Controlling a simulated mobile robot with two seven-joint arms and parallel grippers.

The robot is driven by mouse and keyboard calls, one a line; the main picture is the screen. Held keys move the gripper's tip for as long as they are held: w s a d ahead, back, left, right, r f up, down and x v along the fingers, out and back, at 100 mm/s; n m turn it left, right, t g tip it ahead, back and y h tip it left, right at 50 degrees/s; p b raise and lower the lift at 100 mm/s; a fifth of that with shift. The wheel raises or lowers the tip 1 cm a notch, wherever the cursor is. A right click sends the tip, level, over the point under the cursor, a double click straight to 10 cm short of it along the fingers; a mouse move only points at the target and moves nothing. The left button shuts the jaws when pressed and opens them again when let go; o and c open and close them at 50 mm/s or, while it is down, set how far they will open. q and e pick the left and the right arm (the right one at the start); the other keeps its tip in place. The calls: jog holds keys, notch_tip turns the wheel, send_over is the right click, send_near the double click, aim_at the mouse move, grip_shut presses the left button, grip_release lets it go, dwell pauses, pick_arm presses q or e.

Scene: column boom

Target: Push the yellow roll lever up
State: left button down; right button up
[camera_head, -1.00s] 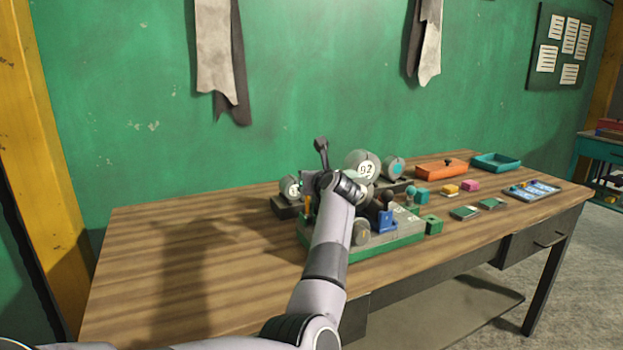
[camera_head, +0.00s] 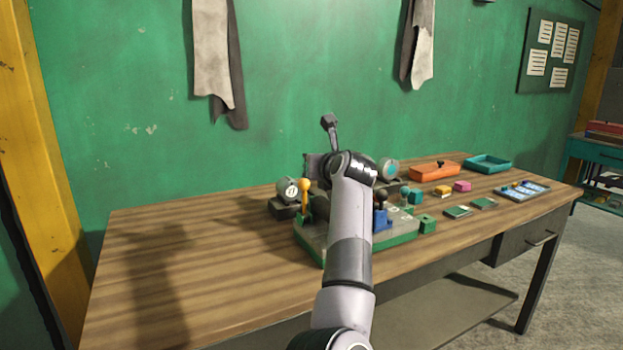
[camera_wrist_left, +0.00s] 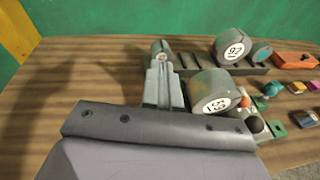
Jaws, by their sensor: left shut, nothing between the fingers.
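The yellow roll lever (camera_head: 304,186) shows in the head view, just left of my arm. Its round yellow knob tops a yellow stem that rises from the left part of the green-edged control panel (camera_head: 310,241). My left gripper (camera_wrist_left: 160,52) shows in the left wrist view, its fingers together and empty. In the head view my arm and wrist hide the fingers. I cannot make out the yellow lever in the wrist view, so I cannot tell whether the fingers touch it. My right gripper is in neither view.
A blue lever block (camera_head: 382,219) stands on the panel right of my arm. An orange box (camera_head: 433,171) and teal tray (camera_head: 487,164) lie farther right. The table's left side is clear.

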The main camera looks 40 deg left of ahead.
pick_arm(q)
jog(key=shift+s+d+r, duration=0.3)
jog(key=shift+d+r, duration=0.1)
jog(key=shift+r, duration=0.35)
jog(key=shift+s+d+r, duration=0.3)
jog(key=shift+d+r, duration=0.05)
jog(key=shift+r, duration=0.35)
jog(key=shift+f, duration=0.1)
